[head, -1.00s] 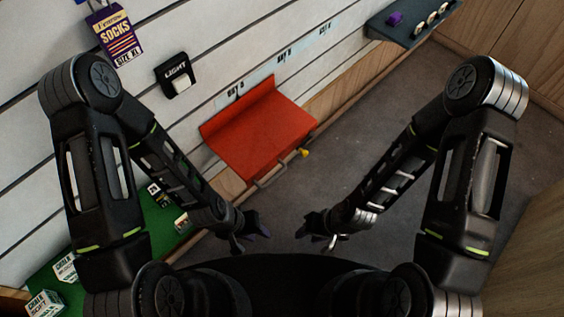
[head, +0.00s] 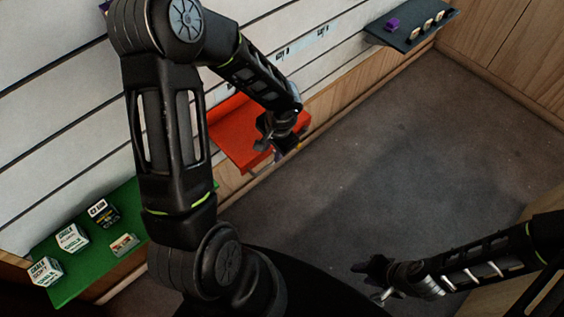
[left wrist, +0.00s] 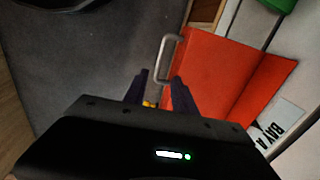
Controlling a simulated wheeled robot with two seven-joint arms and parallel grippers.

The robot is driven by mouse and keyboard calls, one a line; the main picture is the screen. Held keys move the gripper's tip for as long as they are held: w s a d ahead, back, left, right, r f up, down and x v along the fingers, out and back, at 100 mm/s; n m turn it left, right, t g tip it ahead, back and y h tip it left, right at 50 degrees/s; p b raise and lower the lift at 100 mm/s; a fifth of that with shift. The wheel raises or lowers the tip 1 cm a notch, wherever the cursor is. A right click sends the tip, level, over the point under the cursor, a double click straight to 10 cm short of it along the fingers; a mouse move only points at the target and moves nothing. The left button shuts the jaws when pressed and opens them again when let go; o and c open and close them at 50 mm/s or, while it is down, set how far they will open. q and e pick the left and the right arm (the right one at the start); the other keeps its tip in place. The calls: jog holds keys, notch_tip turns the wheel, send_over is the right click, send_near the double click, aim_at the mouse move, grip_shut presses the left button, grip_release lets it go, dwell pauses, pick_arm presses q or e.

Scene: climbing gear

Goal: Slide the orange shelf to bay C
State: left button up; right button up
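The orange shelf (head: 229,122) is on the slatted wall, partly hidden by my left arm in the head view. In the left wrist view the shelf (left wrist: 228,72) has a grey wire handle (left wrist: 164,62) on its edge and a BAY A label (left wrist: 272,130) beside it. My left gripper (head: 277,150) is over the shelf's front edge; in the left wrist view its fingers (left wrist: 157,78) are apart, with the handle just beyond the tips. A yellow knob (left wrist: 149,104) shows partly between the fingers. My right gripper (head: 370,280) is empty, its fingers apart, over the floor.
Two wall labels (head: 282,52) (head: 320,32) are up and right of the shelf. A dark shelf (head: 412,42) with a purple item and several pale items is at the far end. A green shelf (head: 75,283) with boxes is at lower left. The grey floor (head: 400,150) is clear.

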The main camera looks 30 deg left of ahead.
aim_at(270, 164)
pick_arm(q)
jog(key=f, duration=0.2)
jog(key=a+f, duration=0.1)
jog(key=f, duration=0.4)
jog(key=shift+w+a+f+b, duration=0.15)
jog(key=shift+f+b, duration=0.2)
jog(key=shift+f, duration=0.05)
jog(key=shift+c, duration=0.4)
grip_shut()
dwell(0.9)
